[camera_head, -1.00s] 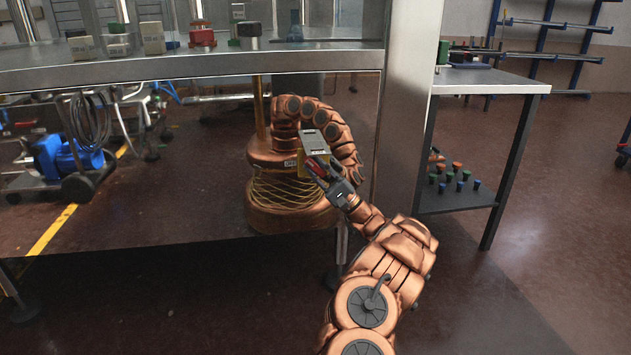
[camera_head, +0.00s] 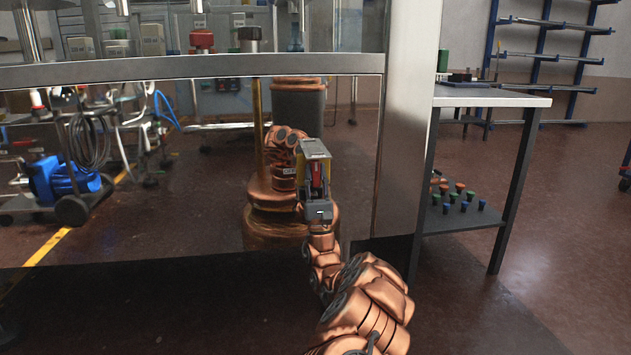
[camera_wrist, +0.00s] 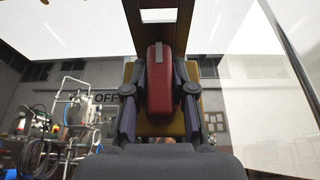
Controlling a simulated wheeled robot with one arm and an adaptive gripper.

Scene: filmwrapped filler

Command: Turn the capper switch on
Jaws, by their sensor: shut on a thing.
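The capper switch shows as a red handle (camera_wrist: 160,78) in front of a yellow plate (camera_wrist: 150,129) in the wrist view. My gripper (camera_head: 317,193) is directly in front of the switch. Its two fingers are shut on the red handle, one on each side in the wrist view. The lower part of the handle is hidden by my gripper.
A steel post (camera_head: 407,120) stands right of the switch, and a horizontal steel rail (camera_head: 190,70) runs above it. A side table (camera_head: 490,98) with a lower shelf of coloured caps is to the right. A transparent panel (camera_wrist: 275,100) is right of the gripper in the wrist view.

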